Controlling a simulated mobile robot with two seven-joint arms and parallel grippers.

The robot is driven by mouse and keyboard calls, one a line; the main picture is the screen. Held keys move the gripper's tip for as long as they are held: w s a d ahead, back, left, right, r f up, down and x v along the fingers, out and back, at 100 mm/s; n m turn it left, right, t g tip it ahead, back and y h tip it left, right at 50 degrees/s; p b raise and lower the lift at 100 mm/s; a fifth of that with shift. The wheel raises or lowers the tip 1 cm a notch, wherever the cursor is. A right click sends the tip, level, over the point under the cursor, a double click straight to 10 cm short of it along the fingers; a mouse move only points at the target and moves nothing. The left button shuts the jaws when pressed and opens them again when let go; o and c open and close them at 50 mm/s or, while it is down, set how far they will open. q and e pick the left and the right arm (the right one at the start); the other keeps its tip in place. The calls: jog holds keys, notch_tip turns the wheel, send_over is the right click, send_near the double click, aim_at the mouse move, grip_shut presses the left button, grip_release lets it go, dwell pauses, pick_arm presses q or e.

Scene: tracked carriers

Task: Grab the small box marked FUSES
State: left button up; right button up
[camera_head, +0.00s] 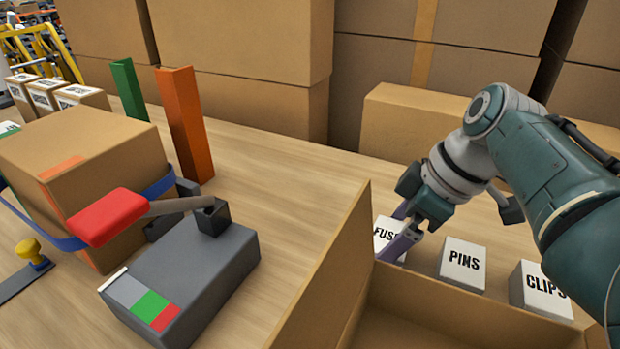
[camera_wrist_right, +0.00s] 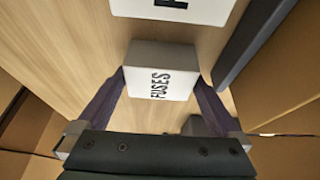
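The small white box marked FUSES (camera_head: 389,238) stands on the wooden table, left of the white PINS box (camera_head: 461,264) and the white CLIPS box (camera_head: 541,290). My right gripper (camera_head: 402,232) reaches down over it and hides part of its label. In the right wrist view, the FUSES box (camera_wrist_right: 161,70) sits between the two purple fingertips, one on each side. The fingers are spread, with their tips close to its sides; I cannot tell whether they touch it. My left gripper is not in view.
An open cardboard box (camera_head: 440,317) stands in front of the small boxes. A grey device (camera_head: 190,280) with a red-handled lever is at left, beside a strapped carton (camera_head: 90,170). Large cartons (camera_head: 240,50) line the back.

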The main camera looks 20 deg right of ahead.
jog(key=c, duration=1.1)
jog(key=shift+r, duration=0.15)
